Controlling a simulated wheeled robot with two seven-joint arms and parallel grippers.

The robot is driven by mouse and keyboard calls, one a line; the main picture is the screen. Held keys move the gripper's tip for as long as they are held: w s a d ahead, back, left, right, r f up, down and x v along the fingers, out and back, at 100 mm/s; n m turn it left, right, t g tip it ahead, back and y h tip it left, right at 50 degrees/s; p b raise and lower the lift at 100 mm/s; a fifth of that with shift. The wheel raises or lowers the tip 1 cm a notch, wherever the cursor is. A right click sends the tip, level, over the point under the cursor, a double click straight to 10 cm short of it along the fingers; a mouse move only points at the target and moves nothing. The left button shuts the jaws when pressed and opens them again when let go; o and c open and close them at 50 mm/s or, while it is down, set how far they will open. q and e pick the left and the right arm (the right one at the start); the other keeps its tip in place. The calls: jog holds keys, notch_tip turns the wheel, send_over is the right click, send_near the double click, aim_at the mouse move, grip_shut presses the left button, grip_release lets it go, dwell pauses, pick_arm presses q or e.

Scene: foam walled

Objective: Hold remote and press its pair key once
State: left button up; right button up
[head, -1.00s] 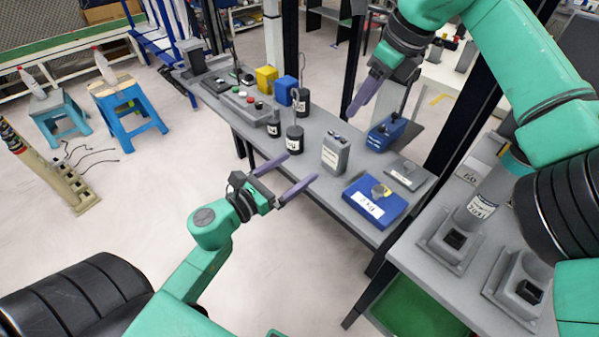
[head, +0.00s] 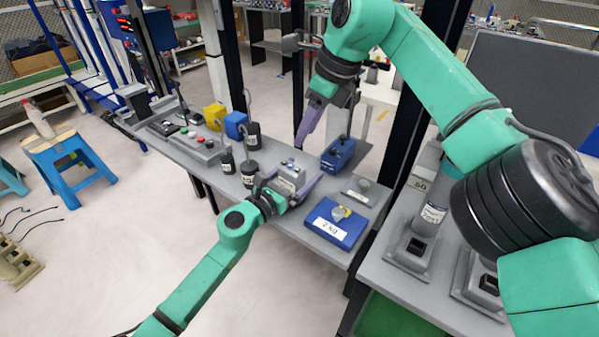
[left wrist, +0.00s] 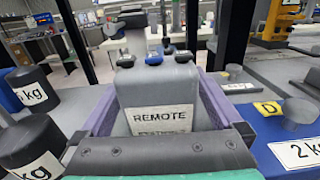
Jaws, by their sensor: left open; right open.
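The remote (head: 289,176) is a grey upright box on the grey bench, with knob-like keys on top. Which is the pair key I cannot read. My left gripper (head: 294,184) is open, its purple fingers on either side of the remote; contact is not clear. My right gripper (head: 306,128) is above the bench, beyond the remote, fingers pointing down; it is open, though its fingers overlap in this view.
A blue 2 kg block (head: 338,224) lies right of the remote, a blue device (head: 338,154) behind it. Black weights (head: 249,173) stand close on the left. A control box with buttons (head: 197,143) and yellow block (head: 214,116) are farther left. Dark posts rise behind the bench.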

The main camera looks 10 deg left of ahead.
pick_arm(q)
jog(key=c, duration=1.2)
jog(key=shift+c, duration=1.1)
pick_arm(e)
jog(key=shift+c, duration=0.9)
grip_shut()
